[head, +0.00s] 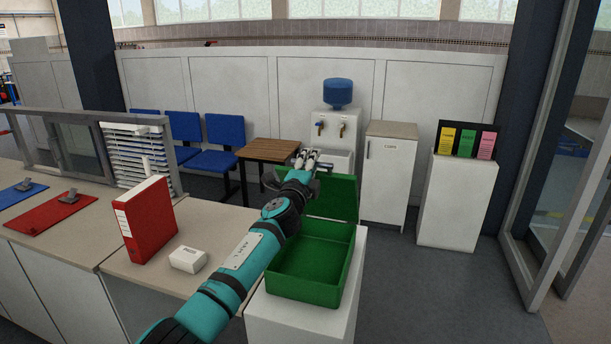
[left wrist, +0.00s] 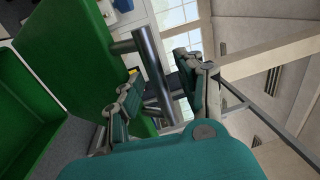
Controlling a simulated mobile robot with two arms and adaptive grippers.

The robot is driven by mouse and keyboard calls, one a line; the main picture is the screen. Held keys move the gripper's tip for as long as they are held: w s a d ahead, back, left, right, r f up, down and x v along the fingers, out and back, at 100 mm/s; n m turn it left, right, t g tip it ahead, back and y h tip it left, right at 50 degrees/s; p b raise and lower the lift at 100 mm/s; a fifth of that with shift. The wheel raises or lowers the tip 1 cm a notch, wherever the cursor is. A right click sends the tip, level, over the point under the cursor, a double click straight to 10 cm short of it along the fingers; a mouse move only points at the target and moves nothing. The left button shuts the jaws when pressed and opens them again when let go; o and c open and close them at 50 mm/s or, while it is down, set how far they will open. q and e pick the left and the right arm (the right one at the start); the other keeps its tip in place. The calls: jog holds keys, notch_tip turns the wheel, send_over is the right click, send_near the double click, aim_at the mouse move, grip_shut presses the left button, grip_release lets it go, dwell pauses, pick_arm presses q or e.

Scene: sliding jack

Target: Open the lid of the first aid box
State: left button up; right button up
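The green first aid box (head: 323,281) stands on a white pedestal, and its inside shows empty. Its lid (head: 340,197) is raised and stands up at the back of the box, partly hidden by my left arm. My left gripper (head: 307,158) is at the lid's upper edge. In the left wrist view the lid (left wrist: 58,52) is at the left, with a metal handle (left wrist: 152,68) on it. The fingers of the left gripper (left wrist: 160,92) are apart, with the handle between them; contact is unclear. My right gripper is out of view.
The white pedestal (head: 300,318) adjoins a counter with a red binder (head: 146,219) and a small white box (head: 188,259). Behind are a wooden table (head: 268,150), a water dispenser (head: 338,120) and a white cabinet (head: 387,180). Open floor lies to the right.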

pick_arm(q)
jog(key=v, duration=1.2)
jog(key=shift+s+d, duration=0.1)
